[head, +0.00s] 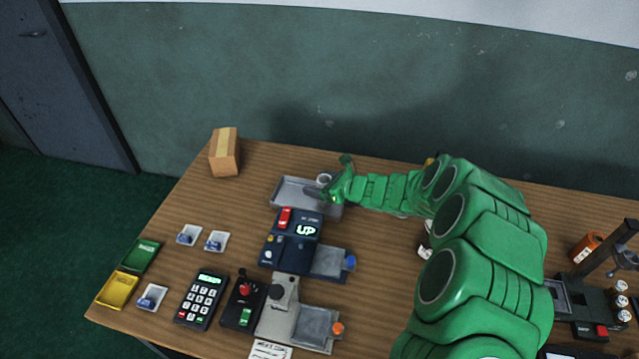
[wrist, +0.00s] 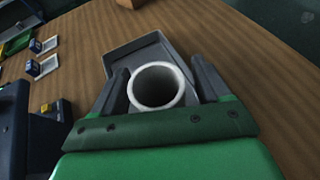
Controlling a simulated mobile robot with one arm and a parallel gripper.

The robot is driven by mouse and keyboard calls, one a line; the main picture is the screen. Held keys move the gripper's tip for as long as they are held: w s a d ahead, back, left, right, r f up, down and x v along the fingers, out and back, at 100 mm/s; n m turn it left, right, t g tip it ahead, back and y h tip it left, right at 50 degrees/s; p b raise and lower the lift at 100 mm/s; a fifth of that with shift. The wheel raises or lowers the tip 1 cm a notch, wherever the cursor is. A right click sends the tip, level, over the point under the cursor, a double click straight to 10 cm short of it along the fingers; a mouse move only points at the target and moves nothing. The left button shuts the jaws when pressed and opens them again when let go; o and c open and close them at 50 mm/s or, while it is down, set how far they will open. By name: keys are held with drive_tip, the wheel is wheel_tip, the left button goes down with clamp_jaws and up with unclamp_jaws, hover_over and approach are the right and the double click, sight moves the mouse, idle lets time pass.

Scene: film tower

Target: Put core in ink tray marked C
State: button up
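The core is a short white tube (wrist: 157,104); in the head view it (head: 323,178) shows small at the grey tray's back right, beside my gripper (head: 334,192). In the wrist view it stands between the two dark fingers of my gripper (wrist: 163,82), its round opening facing the camera. The left finger is very close to it; a narrow gap seems to show at the right finger. Whether it rests on the tray's floor is unclear. The grey tray (head: 284,192) also shows behind the fingers in the wrist view (wrist: 140,48). I cannot read a C mark on any tray.
Small white trays with blue contents (head: 188,236) lie at the left, near a green tray (head: 140,256) and a yellow tray (head: 117,290). A dark blue device reading UP (head: 285,250) stands in front of the grey tray. A cardboard box (head: 224,153) is back left.

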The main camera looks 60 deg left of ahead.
drive_tip(key=shift+r, duration=0.1)
drive_tip(key=shift+w+d+r, duration=0.15)
drive_tip(key=shift+d, duration=0.05)
drive_tip(key=v, duration=1.1)
drive_tip(key=shift+d, duration=0.25)
drive_tip(key=shift+r, duration=0.15)
